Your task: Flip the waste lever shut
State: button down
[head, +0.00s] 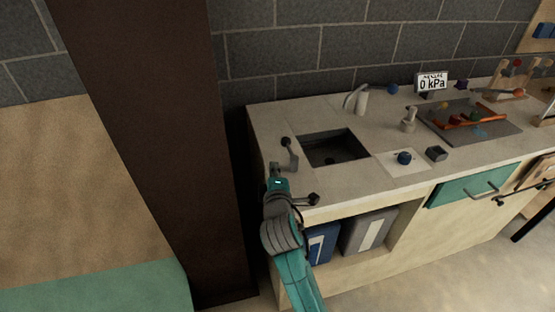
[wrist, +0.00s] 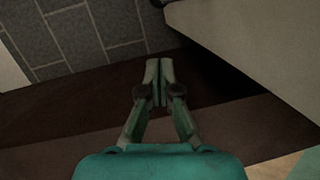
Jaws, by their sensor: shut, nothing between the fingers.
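Two small levers with dark round knobs show in the head view. One grey lever (head: 292,156) stands on the countertop left of the sink, its knob at the upper end. The other lever (head: 312,199) sticks out at the counter's front edge, right of my wrist. I cannot tell from the picture which is the waste lever. My gripper (head: 274,168) is at the counter's left front corner, just left of the grey lever; contact cannot be told. In the wrist view my gripper (wrist: 158,68) is shut and empty, with no lever in sight.
The sink (head: 335,148) is sunk into the counter (head: 370,104). A tap (head: 357,98) and a gauge sign reading 0 kPa (head: 432,82) stand behind it. A dark brown post (head: 165,120) is close on the left. Blue (head: 322,243) and grey boxes (head: 368,230) fill the shelf below.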

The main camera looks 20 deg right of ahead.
aim_at(290, 153)
jog(key=x, duration=0.9)
jog(key=shift+w+r, duration=0.1)
jog(key=shift+w+d+f, duration=0.15)
jog(key=shift+w+d, duration=0.15)
jog(key=shift+d, duration=0.2)
jog(key=shift+w+d+f, duration=0.15)
jog(key=shift+w+d, duration=0.15)
jog(key=shift+d, duration=0.2)
jog(key=shift+w+d+f, duration=0.15)
jog(key=shift+w+d, duration=0.3)
jog(key=shift+d, duration=0.15)
